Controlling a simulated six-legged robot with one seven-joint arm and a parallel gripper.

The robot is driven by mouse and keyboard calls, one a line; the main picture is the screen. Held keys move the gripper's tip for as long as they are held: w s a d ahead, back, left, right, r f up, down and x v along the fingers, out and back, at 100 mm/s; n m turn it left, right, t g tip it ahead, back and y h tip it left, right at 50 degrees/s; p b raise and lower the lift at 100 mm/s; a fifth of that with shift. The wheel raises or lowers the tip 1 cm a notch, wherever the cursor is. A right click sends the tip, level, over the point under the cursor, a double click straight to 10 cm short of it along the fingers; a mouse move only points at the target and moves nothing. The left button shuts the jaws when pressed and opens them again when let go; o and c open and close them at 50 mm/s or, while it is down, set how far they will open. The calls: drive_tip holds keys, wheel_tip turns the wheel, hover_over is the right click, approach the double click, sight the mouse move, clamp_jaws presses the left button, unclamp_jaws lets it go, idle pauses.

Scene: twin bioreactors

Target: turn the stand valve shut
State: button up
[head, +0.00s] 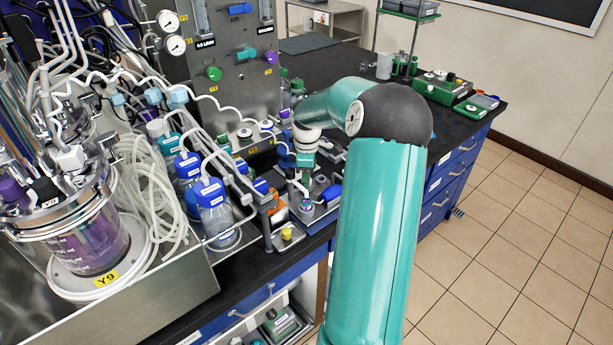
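My arm reaches from the lower right up to a dark elbow, then left and down over the black bench. My gripper (304,184) is at its end, small and partly lost among the fittings, so I cannot tell whether it is open or shut. Just below and right of it, a blue handle (331,193) shows on a small metal stand (318,212); this looks like the stand valve. A small purple-topped fitting (306,205) is beside it. Whether my gripper touches the handle cannot be made out.
Blue-capped bottles (212,205), coiled clear tubing (152,195) and a glass bioreactor (85,240) crowd the left. A metal panel (225,100) with knobs and gauges rises behind. Green devices (440,87) stand on the far right of the bench (345,65). The tiled floor (530,230) is clear.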

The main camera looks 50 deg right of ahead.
drive_tip(key=shift+m, duration=0.5)
drive_tip(key=m, duration=0.3)
drive_tip(key=shift+w+m, duration=0.1)
drive_tip(key=shift+m, duration=0.2)
drive_tip(key=m, duration=0.4)
drive_tip(key=shift+m, duration=0.3)
drive_tip(key=m, duration=0.8)
drive_tip(key=shift+m, duration=0.3)
drive_tip(key=o, duration=1)
drive_tip(key=shift+r, duration=0.1)
